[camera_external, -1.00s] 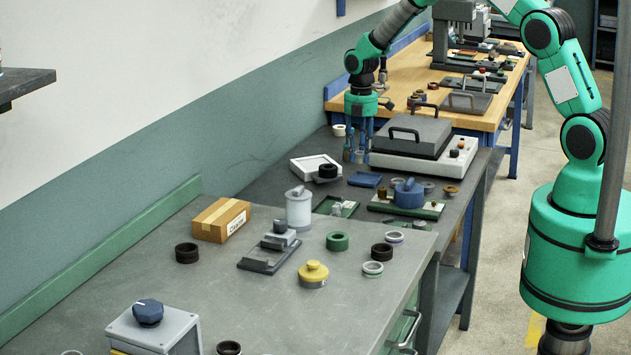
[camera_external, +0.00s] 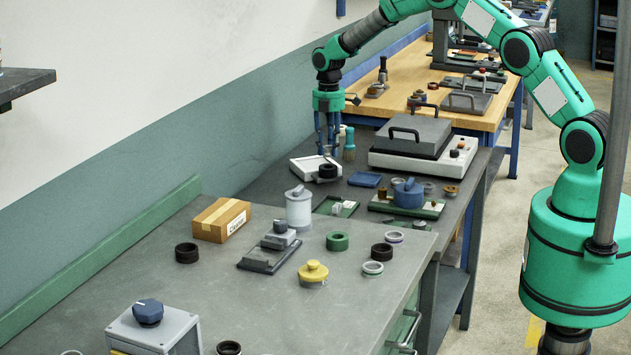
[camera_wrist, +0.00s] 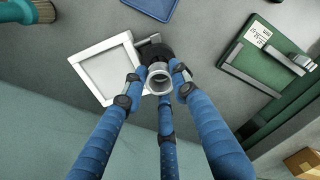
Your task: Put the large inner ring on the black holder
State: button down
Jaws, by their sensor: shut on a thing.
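My gripper (camera_external: 327,153) is shut on a pale metallic ring, the large inner ring (camera_wrist: 159,87), in the wrist view. Its blue fingers close around the ring from several sides. The black holder (camera_external: 328,171) is a short dark cylinder at the right corner of a white square tray. The holder also shows in the wrist view (camera_wrist: 154,50), partly hidden behind the ring and fingertips. In the wrist view the ring overlaps the near side of the holder. The height between them cannot be told. In the outside view the fingers hide the ring.
The white tray (camera_wrist: 84,68) lies beside the holder. A green plate (camera_wrist: 268,66) with a label is to the right, a blue tray (camera_external: 364,179) nearby, and a brush (camera_wrist: 28,12) at top left of the wrist view. A grey-lidded white machine (camera_external: 420,163) stands right of the holder.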

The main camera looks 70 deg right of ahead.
aim_at(328, 167)
jog(key=shift+w, duration=0.1)
jog(key=shift+f+b, duration=0.3)
jog(key=shift+f, duration=1.4)
jog(key=shift+f, duration=0.1)
jog(key=c, duration=1.4)
grip_release()
jog(key=shift+o, duration=0.2)
notch_tip(328, 167, up, 12)
jog(key=p, duration=0.1)
jog(key=shift+p, duration=0.3)
